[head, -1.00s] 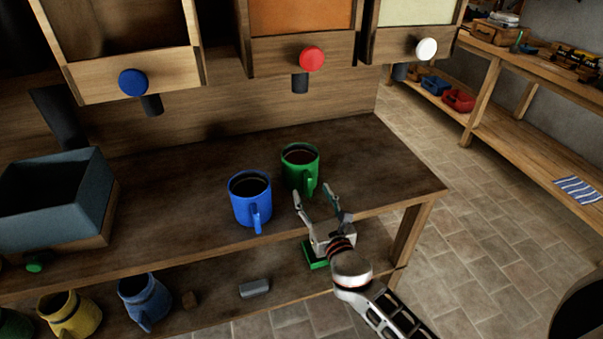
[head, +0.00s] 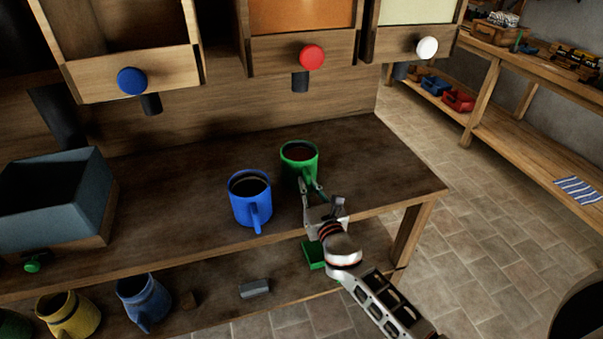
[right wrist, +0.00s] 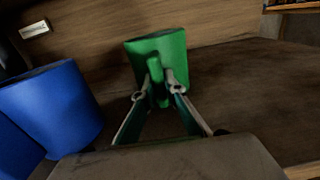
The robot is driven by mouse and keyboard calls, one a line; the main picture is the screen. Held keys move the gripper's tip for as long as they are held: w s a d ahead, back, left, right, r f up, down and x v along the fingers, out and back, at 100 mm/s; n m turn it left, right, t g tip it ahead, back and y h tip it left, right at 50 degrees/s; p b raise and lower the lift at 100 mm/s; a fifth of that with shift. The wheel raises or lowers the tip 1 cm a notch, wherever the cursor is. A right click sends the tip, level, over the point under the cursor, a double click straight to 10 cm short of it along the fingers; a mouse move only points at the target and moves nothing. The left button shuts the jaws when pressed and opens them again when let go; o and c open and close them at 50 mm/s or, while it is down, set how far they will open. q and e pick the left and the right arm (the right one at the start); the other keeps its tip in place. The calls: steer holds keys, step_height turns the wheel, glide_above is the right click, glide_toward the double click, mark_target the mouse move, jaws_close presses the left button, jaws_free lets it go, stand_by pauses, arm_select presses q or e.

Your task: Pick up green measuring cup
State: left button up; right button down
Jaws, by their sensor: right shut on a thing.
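The green measuring cup (head: 299,160) stands upright on the dark wooden bench top, its handle facing me. My right gripper (head: 312,188) is shut on the cup's handle. In the right wrist view the two fingertips (right wrist: 153,90) close on both sides of the green handle, and the cup body (right wrist: 160,49) is just beyond them. The cup seems to rest on the bench. My left gripper is not in view.
A blue cup (head: 250,200) stands close on the left of the green cup. Dispensers with blue, red (head: 312,58) and white knobs hang above. A grey bin (head: 55,205) is at the left. More cups (head: 146,300) stand on the lower shelf. The bench's right end is clear.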

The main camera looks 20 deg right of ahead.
mark_target(308, 172)
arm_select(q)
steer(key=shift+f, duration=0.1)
arm_select(e)
steer(key=shift+r, duration=0.1)
steer(key=shift+r+p, duration=0.55)
steer(key=shift+r, duration=0.3)
step_height(308, 172, up, 6)
steer(key=p, duration=0.4)
step_height(308, 172, up, 2)
steer(key=shift+r+p, duration=0.25)
steer(key=shift+p, duration=0.3)
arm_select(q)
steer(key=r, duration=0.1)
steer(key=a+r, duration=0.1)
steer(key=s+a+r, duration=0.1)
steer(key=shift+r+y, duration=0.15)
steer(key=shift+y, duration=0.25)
arm_select(e)
step_height(308, 172, up, 10)
